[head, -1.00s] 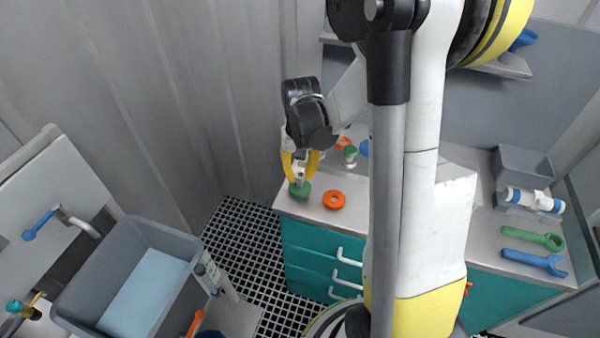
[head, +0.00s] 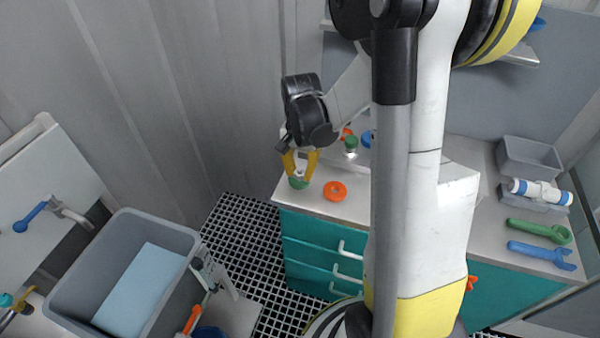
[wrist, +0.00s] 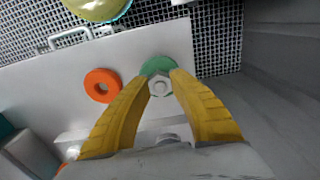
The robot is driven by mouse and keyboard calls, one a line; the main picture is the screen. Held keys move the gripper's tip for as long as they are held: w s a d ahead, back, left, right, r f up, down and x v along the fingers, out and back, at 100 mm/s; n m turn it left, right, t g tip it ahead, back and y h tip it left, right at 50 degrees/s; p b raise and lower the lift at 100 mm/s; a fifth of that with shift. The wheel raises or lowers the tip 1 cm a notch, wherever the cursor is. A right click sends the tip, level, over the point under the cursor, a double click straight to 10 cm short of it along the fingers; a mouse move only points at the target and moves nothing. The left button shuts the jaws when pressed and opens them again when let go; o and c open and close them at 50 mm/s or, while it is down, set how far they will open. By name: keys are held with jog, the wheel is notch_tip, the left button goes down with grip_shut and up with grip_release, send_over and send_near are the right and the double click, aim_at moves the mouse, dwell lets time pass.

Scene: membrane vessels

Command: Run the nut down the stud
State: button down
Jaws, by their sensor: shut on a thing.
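In the head view a green round base (head: 299,184) sits at the left front corner of the worktop. In the wrist view the green base (wrist: 156,65) shows with a pale hexagonal nut (wrist: 160,85) above it. My gripper (head: 300,173) points down over the green base, its yellow fingers close above it. In the wrist view the gripper's fingertips (wrist: 161,77) are on either side of the nut and shut on it. The stud is mostly hidden by the nut and fingers; its height above the green base cannot be told.
An orange ring (head: 335,191) lies on the worktop right of the green base. A green-topped fitting (head: 351,145) stands behind. Green (head: 540,231) and blue (head: 541,254) wrenches lie far right, near a grey bin (head: 528,158). A grey tub (head: 190,240) stands left, across the floor grating.

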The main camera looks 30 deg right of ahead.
jog(key=m, duration=0.5)
jog(key=shift+m, duration=0.4)
jog(key=m+b, duration=0.1)
jog(key=m, duration=0.5)
jog(key=shift+m, duration=0.4)
jog(key=c, duration=1.2)
grip_release()
jog(key=shift+d, duration=0.1)
